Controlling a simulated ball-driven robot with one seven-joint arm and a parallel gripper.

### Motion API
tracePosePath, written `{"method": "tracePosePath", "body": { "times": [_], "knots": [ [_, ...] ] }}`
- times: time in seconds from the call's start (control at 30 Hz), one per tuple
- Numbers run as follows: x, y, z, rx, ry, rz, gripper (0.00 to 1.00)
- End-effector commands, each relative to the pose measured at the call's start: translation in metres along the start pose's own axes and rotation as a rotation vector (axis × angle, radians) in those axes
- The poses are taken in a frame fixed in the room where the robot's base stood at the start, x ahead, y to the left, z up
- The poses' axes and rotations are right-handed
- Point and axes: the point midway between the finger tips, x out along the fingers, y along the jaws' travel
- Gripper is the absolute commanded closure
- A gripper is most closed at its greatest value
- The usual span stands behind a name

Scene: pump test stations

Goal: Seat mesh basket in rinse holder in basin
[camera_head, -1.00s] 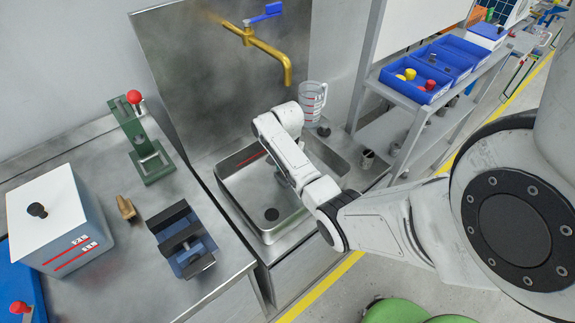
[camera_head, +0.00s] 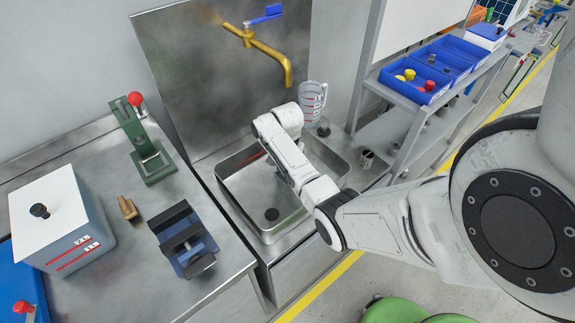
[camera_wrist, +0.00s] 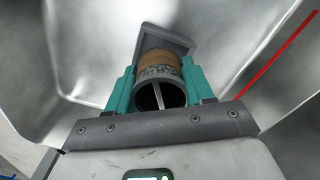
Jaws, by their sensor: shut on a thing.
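My gripper (camera_wrist: 160,82) is shut on the mesh basket (camera_wrist: 158,72), a small round piece with a tan-brown band, a grey patterned band and a dark open end crossed by a thin bar. The teal fingers stand on either side of it. A grey angular piece (camera_wrist: 167,37), possibly the rinse holder, lies just beyond the basket; I cannot tell whether they touch or whether the basket sits in it. Both are within the steel basin (camera_head: 247,193). In the head view my arm hides the gripper, basket and holder.
A brass tap (camera_head: 270,47) with a blue lever hangs over the basin. A measuring jug (camera_head: 312,100) stands at its back right. Left are a blue-black vise (camera_head: 184,240), a green press (camera_head: 140,140) and a white-lidded box (camera_head: 62,222). A shelf with blue bins (camera_head: 440,63) stands right.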

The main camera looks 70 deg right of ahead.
Motion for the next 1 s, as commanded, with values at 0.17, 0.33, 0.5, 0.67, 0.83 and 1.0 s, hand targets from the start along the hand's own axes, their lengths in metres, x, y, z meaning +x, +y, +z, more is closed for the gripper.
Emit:
{"method": "tracePosePath", "body": {
  "times": [0.17,0.33,0.5,0.67,0.83,1.0],
  "knots": [
    [-0.001,0.0,0.0,0.0,0.001,0.0,0.79],
    [0.0,0.0,0.0,0.0,0.001,0.0,0.79],
    [0.0,0.0,0.0,0.0,0.0,0.0,0.79],
    [0.002,0.0,0.0,0.0,0.0,0.0,0.79],
    [0.006,0.0,0.0,0.0,0.0,0.001,0.79],
    [0.01,0.0,0.0,0.0,0.0,0.001,0.79]
  ]
}}
